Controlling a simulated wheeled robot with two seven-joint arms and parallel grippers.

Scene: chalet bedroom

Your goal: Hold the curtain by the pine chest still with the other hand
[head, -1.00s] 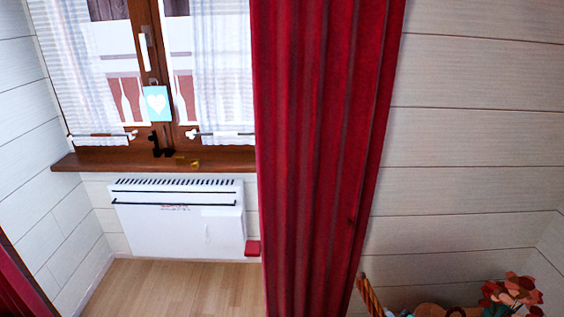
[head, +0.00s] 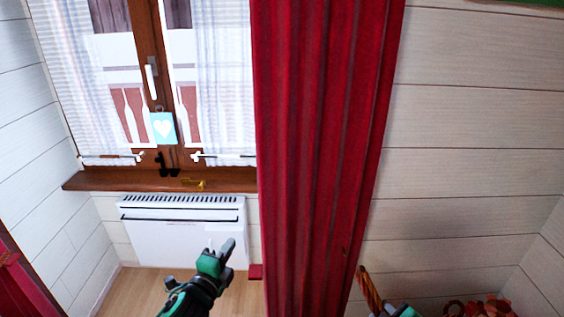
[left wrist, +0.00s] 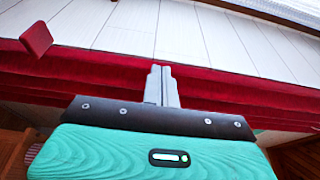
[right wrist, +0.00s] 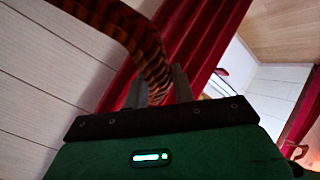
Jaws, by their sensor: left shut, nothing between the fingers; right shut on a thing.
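The red curtain (head: 315,150) hangs in long folds right of the window; its lower end is out of the head view. My left gripper (head: 229,246) is shut and empty, just left of the curtain. In the left wrist view its closed fingers (left wrist: 161,72) lie in front of the red cloth (left wrist: 235,92); I cannot tell whether they touch it. My right gripper (right wrist: 158,88) is shut on a striped woven handle (right wrist: 128,28), with the curtain (right wrist: 205,35) behind it. The handle (head: 371,292) also shows right of the curtain's lower part. I cannot make out the pine chest.
A white heater (head: 180,232) hangs under the wooden windowsill (head: 110,180), with a small red block (head: 255,271) at its lower right. Another red curtain (head: 25,285) is at the left edge. The floor between is clear.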

